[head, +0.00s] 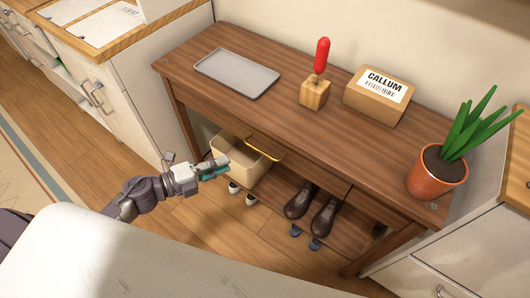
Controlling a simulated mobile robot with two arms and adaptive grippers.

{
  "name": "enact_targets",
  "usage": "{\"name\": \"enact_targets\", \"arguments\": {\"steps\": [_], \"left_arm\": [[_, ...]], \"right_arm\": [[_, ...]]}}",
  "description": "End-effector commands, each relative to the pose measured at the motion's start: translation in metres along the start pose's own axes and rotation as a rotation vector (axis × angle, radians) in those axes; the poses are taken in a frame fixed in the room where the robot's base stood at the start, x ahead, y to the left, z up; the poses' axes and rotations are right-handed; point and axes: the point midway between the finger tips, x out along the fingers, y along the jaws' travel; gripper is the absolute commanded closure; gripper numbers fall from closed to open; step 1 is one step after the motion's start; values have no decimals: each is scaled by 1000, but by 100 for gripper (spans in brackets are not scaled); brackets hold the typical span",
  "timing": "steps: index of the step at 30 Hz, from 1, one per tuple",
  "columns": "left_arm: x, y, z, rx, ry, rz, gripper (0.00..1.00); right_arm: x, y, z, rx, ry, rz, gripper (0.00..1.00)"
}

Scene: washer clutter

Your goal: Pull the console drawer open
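The brown wooden console table (290,118) stands against the wall, seen from above. Its front face is strongly foreshortened, and I cannot make out how far any drawer stands out. A thin yellow bar (264,149) shows just below the front edge, over the beige bin; I cannot tell whether it is a drawer handle or part of the bin. My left gripper (226,164) is in front of the table's left half, beside the bin and left of the bar, apart from the bar. Its fingers appear close together, but their gap is unclear. My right gripper is out of view.
On the tabletop are a grey tray (237,74), a red-handled tool in a wooden block (314,93), a CALLUM box (378,96) and a potted plant (437,174). Below are a beige bin (236,163) and brown shoes (324,216). Cabinets flank the table.

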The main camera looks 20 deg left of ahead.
Motion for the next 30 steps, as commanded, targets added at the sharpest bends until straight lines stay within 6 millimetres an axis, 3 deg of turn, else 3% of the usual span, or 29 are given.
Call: {"name": "enact_targets", "arguments": {"steps": [5, 15, 21, 30], "left_arm": [[37, -4, 1, -1, -2, -6, 80], [103, -2, 1, -4, -3, -4, 80], [120, -1, 1, -4, -3, -2, 80], [123, 0, 1, -4, -3, -1, 80]], "right_arm": [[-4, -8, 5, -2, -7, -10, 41], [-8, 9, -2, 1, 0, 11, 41], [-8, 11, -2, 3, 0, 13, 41], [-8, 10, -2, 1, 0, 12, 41]]}}
